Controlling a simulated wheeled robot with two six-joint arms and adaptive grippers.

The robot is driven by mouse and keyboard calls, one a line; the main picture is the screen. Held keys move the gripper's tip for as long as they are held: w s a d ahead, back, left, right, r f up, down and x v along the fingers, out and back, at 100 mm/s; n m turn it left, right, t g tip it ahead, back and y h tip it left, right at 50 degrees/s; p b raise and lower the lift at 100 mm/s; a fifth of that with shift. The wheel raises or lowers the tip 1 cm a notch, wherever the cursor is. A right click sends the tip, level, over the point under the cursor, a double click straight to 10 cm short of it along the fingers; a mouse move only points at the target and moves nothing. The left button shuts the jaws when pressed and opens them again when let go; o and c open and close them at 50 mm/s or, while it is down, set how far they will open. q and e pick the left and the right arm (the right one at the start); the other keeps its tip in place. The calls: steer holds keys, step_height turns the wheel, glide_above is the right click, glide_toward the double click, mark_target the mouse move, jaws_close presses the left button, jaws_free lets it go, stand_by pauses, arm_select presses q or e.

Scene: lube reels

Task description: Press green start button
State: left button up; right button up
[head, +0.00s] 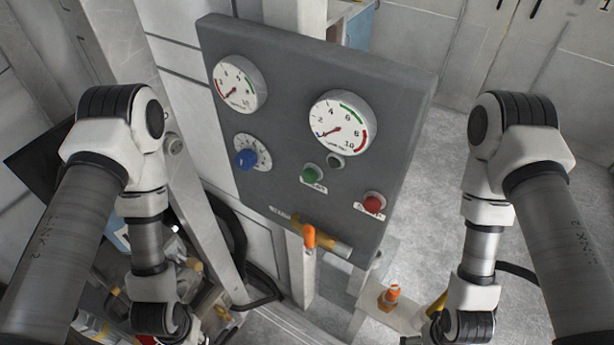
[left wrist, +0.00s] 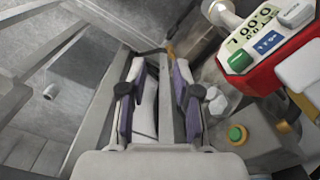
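A grey upright panel (head: 290,100) stands in the middle of the head view. A round green button (head: 312,173) with a small label under it sits on its lower half, left of a red button (head: 374,201). My left gripper (left wrist: 157,100) shows in the left wrist view with its two fingers apart and nothing clear between them. My left forearm hangs left of the panel in the head view, well apart from the green button. My right forearm hangs right of the panel; its gripper is below the picture. The left wrist view shows another green button (left wrist: 237,133) in a yellow ring.
A red device with a display (left wrist: 250,30) is right of my left gripper. Cluttered objects lie at the head view's lower left.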

arm_select(q)
jaws_close()
stand_by(1.0)
